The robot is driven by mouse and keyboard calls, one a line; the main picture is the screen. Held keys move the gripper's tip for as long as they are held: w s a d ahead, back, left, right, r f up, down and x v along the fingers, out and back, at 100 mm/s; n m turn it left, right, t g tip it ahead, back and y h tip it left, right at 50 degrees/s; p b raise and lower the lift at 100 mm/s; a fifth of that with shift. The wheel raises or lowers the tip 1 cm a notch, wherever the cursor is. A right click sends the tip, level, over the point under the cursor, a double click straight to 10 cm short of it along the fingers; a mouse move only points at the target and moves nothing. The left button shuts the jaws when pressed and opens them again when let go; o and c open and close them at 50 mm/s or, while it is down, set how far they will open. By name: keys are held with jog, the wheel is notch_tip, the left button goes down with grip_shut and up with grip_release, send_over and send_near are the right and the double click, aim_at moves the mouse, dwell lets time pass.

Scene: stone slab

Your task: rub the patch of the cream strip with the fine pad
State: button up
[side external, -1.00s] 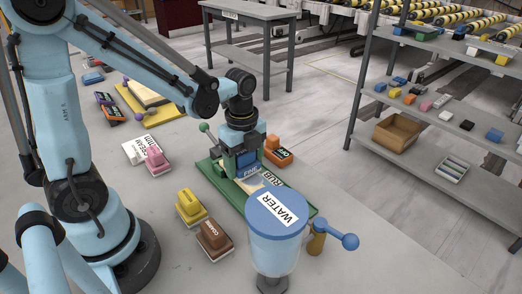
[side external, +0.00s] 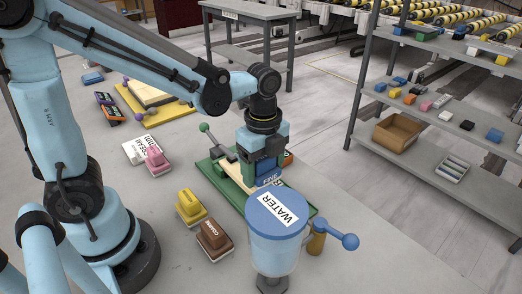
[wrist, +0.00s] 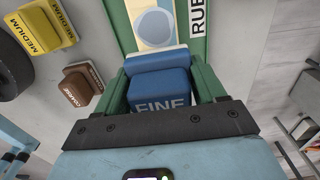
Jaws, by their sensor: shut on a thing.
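My gripper (side external: 266,165) is shut on the fine pad, a blue block marked FINE (wrist: 160,88), which also shows in the side view (side external: 270,181). It is above the green board marked RUB (side external: 205,169). The cream strip (wrist: 138,8) lies on that board; part of it shows left of my gripper in the side view (side external: 229,157). In the wrist view a round grey-blue patch (wrist: 155,27) on the strip lies just beyond the pad's far edge. My gripper hides the rest of the strip in the side view. I cannot tell whether the pad touches it.
A blue-lidded WATER container (side external: 275,235) stands close in front of the board. A yellow medium pad (side external: 191,207) and a brown coarse pad (side external: 214,239) lie left of the board. A pink-topped block (side external: 156,160) sits by a CREAM label. A shelf rack (side external: 440,130) stands at right.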

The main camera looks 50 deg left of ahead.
jog(key=shift+r, duration=2.55)
jog(key=shift+a, duration=0.1)
jog(key=a, duration=0.7)
jog(key=shift+f, duration=3.2)
jog(key=shift+f, duration=1)
jog(key=shift+d+r, duration=0.15)
jog(key=shift+d, duration=3.5)
jog(key=shift+a, duration=1.95)
